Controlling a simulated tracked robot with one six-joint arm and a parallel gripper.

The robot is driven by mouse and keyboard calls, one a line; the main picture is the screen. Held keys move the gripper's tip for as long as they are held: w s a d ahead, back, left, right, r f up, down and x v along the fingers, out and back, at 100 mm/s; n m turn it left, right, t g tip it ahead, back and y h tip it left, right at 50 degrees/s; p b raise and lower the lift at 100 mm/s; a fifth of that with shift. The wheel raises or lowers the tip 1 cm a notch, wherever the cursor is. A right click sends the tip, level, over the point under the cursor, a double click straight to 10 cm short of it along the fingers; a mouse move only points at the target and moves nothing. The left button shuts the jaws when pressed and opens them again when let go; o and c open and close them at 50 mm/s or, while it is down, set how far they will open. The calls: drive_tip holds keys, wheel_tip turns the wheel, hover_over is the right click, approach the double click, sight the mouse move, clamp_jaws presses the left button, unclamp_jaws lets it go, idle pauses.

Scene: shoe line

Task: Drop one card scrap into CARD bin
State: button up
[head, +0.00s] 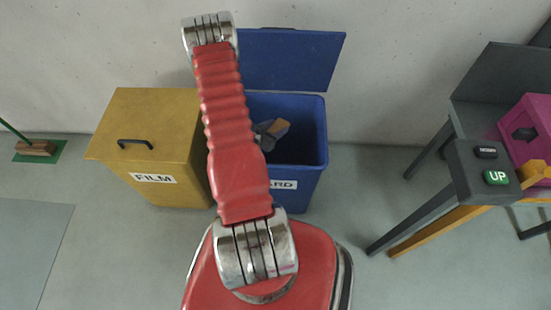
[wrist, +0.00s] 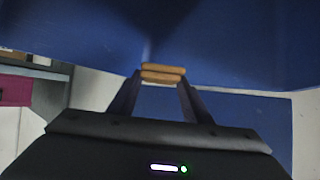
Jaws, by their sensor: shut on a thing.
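The blue CARD bin (head: 313,145) stands against the wall with its lid (head: 285,60) raised; my arm hides part of its label. My gripper (head: 270,130) is over or inside the bin's mouth; I cannot tell how deep. In the wrist view my gripper (wrist: 161,82) is shut on a brown card scrap (wrist: 162,73), held across the fingertips. The card scrap also shows in the head view (head: 279,128). Blue surfaces of the bin (wrist: 235,40) fill much of the wrist view.
A yellow FILM bin (head: 180,130) with a shut lid and black handle stands left of the blue bin. At right are a dark table (head: 490,75), a magenta crate (head: 530,120) and a panel with a green UP button (head: 496,178). A brush (head: 35,148) lies far left.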

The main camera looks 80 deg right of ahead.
drive_tip(key=shift+f, duration=0.1)
drive_tip(key=o, duration=1.1)
drive_tip(key=v, duration=1.3)
drive_tip(key=shift+w+a, duration=0.15)
drive_tip(key=shift+a, duration=0.2)
idle(0.3)
